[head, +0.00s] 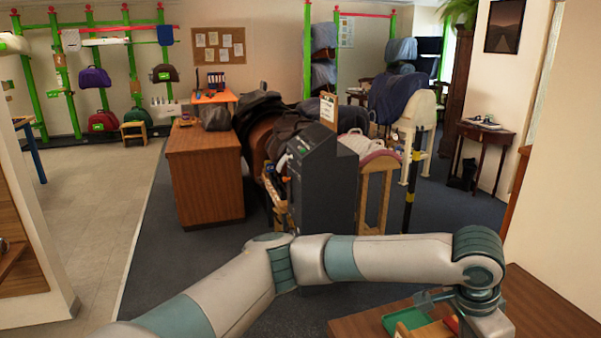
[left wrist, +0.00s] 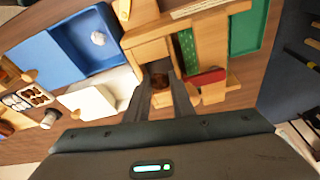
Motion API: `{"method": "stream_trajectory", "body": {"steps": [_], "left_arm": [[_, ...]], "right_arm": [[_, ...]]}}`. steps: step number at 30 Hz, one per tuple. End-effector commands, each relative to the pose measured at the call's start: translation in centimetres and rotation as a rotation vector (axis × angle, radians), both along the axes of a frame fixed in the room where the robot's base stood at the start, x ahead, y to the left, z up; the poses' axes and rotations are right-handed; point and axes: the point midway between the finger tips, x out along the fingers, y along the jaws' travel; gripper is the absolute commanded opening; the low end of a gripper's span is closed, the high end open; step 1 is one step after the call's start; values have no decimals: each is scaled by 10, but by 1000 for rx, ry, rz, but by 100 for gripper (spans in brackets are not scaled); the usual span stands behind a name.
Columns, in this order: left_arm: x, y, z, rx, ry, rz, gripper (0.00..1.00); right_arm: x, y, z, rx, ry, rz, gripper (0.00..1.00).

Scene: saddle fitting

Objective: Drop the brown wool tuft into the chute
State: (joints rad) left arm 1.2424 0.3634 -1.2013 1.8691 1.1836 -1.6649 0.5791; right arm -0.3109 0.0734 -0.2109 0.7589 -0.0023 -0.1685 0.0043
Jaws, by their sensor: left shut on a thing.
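My left gripper (left wrist: 160,88) is shut on a small dark brown tuft (left wrist: 160,82), which shows between its fingertips in the left wrist view. Just beyond the fingertips is a light wooden box-like piece (left wrist: 151,48) with a dark opening. It looks like the chute, but I cannot tell for sure. I cannot tell whether the tuft is above the opening or inside it. In the head view my left arm reaches across to the wooden table at the lower right, and its fingertips are hidden there. My right gripper is in neither view.
The wooden table (head: 560,310) carries a green tray (head: 405,320), also in the left wrist view (left wrist: 250,28). A blue tray (left wrist: 72,60) with a pale tuft (left wrist: 98,38), a red block (left wrist: 208,77) and a white container (left wrist: 90,100) lie around the wooden piece. A dark grey machine (head: 322,185) stands beyond my arm.

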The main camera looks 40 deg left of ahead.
Motion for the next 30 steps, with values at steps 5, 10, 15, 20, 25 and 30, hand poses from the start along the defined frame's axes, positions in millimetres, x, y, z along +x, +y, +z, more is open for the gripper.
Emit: {"method": "stream_trajectory", "body": {"steps": [5,10,15,20,25,30], "left_arm": [[0,0,0,0,0,0,1],[0,0,0,0,0,0,31],[1,1,0,1,-1,1,44],[1,2,1,2,-2,4,44],[2,3,6,1,-5,5,44],[-1,6,23,1,-9,5,44]], "right_arm": [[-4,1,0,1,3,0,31],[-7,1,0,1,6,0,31],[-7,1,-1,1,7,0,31],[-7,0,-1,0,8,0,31],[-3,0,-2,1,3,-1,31],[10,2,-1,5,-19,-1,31]]}}
